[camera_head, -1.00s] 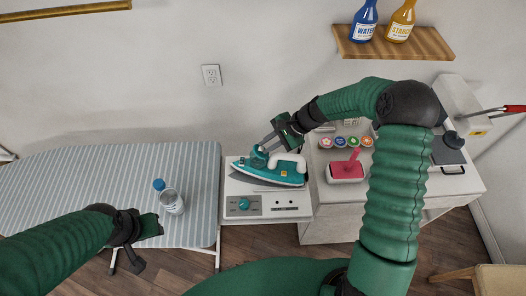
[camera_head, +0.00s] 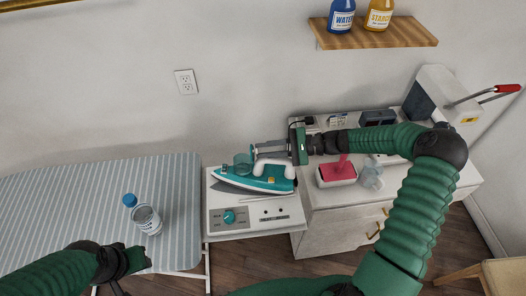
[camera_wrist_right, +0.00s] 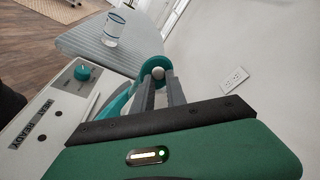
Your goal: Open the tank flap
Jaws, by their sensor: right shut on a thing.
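The teal iron (camera_head: 258,184) with a white handle lies on a white control base. At its left end is a round teal part (camera_head: 243,160), seen in the wrist view as a teal ring (camera_wrist_right: 150,66) around a pale knob (camera_wrist_right: 158,73). This looks like the tank flap, but I cannot tell how far it is open. My right gripper (camera_head: 254,150) reaches in level from the right, above the handle. Its fingers are shut on the pale knob; their tips partly hide it. My left gripper (camera_head: 140,258) hangs by the ironing board's front edge, its fingers unclear.
Right of the iron, a cabinet holds a pink-topped pad (camera_head: 337,176) and a press (camera_head: 440,98). A shelf (camera_head: 400,36) with two bottles hangs above.

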